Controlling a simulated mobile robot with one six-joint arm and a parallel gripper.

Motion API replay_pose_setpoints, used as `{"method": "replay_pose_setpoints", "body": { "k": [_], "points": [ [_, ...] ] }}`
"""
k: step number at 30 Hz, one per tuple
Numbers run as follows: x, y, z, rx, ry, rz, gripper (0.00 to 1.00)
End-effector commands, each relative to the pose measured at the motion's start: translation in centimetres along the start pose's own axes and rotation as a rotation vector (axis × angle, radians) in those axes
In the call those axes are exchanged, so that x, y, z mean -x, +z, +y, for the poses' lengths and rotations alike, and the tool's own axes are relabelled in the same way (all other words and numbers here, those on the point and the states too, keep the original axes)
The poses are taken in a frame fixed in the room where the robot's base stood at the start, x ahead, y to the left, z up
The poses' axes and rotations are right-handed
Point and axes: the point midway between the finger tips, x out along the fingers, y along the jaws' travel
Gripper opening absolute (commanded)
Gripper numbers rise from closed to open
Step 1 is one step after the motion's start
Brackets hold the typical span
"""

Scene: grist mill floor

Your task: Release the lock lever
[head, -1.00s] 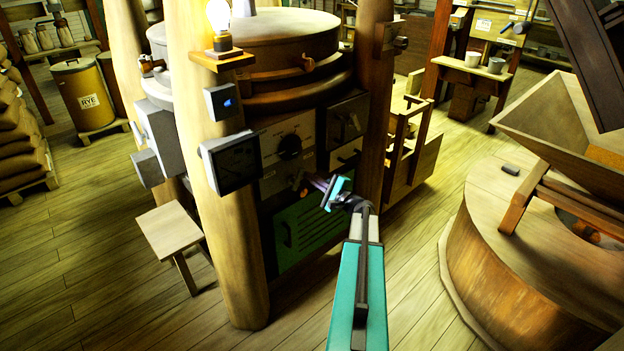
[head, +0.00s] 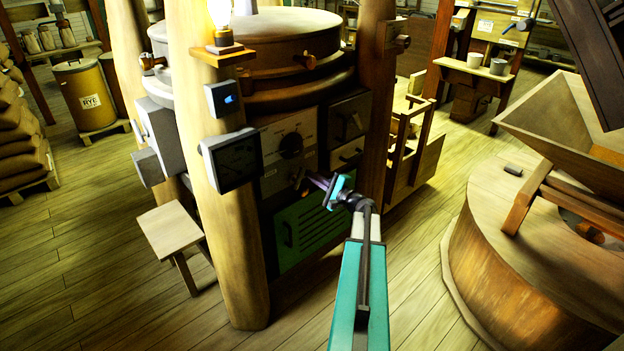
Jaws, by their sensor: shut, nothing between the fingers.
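My gripper (head: 313,181) is shut and empty. Its dark fingers point left at the front panel of the mill housing (head: 290,150), below the black round dial (head: 291,144). A small brownish fitting (head: 300,183) shows at the fingertips, partly hidden by them. It may be the lock lever, but it is too small to tell, and I cannot tell whether the fingers touch it. A green slatted panel (head: 305,228) with a handle lies just below the gripper.
A thick wooden post (head: 228,235) with a dark gauge box (head: 232,160) stands left of the panel, and another post (head: 376,110) stands right. A stool (head: 170,228) is at left. A round millstone casing with a hopper (head: 545,105) fills the right. Floor between is clear.

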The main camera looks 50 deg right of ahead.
Motion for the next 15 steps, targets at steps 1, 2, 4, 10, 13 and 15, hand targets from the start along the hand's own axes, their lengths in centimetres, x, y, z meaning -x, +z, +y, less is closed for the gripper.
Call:
{"method": "replay_pose_setpoints", "body": {
  "k": [1,2,4,10,13,15],
  "points": [
    [-0.02,0.10,0.11,0.005,0.001,-0.002,0.00],
    [-0.02,0.12,0.10,0.008,0.001,-0.003,0.00],
    [-0.03,0.16,0.08,0.015,0.001,-0.003,0.00],
    [-0.05,0.31,0.06,0.047,0.002,-0.004,0.00],
    [-0.05,0.39,0.10,0.073,0.003,-0.004,0.00],
    [-0.04,0.48,0.13,0.096,0.004,-0.004,0.00]
  ]
}}
